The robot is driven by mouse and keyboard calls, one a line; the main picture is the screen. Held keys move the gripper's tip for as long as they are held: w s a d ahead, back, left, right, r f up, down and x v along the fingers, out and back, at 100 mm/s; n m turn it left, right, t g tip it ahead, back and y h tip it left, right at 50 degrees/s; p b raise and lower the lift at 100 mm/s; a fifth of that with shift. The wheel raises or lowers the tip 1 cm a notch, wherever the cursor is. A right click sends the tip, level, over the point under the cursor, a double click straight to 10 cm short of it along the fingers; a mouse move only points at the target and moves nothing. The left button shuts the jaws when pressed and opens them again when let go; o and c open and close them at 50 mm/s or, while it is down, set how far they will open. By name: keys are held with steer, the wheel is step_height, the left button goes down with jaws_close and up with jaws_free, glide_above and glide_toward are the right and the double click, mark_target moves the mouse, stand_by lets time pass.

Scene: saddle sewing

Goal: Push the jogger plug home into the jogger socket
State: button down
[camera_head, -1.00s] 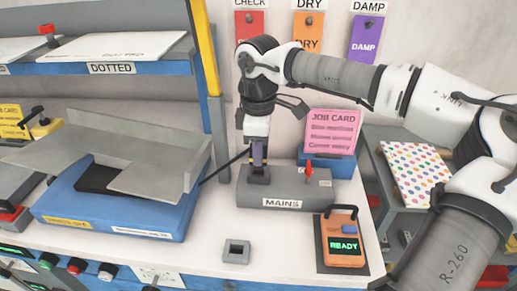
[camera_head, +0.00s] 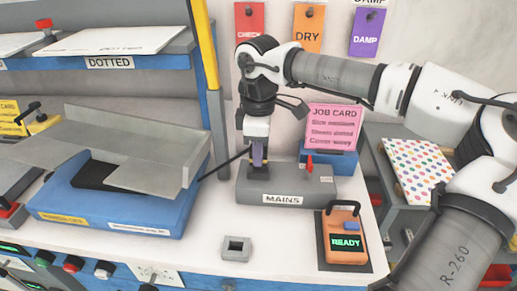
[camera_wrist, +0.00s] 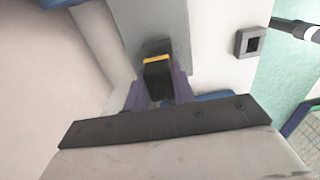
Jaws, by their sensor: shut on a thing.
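My gripper (camera_head: 258,158) points down over the left end of the grey MAINS box (camera_head: 300,188). Its purple fingers are shut on a black plug with a yellow band, the jogger plug (camera_wrist: 157,82), best seen in the wrist view. A dark cable runs from it down left towards the blue jogger (camera_head: 115,212). The plug's lower end is at the box's top, at a dark spot; the socket opening is hidden beneath it, so I cannot tell how deep it sits. A small grey square holder (camera_head: 236,248) with an opening lies apart on the table; it also shows in the wrist view (camera_wrist: 251,43).
A red switch lever (camera_head: 309,163) stands on the box, right of my gripper. A pink job card (camera_head: 334,125) stands behind it. An orange READY unit (camera_head: 344,236) is at front right. A yellow post (camera_head: 206,60) rises at left. The white tabletop (camera_head: 290,240) in front is mostly clear.

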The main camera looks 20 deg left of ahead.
steer(key=shift+f+b, duration=0.6)
steer(key=shift+b, duration=0.05)
steer(key=c, duration=1.1)
jaws_free()
step_height(320, 180, up, 14)
steer(key=shift+b, duration=0.3)
steer(key=shift+f, duration=0.1)
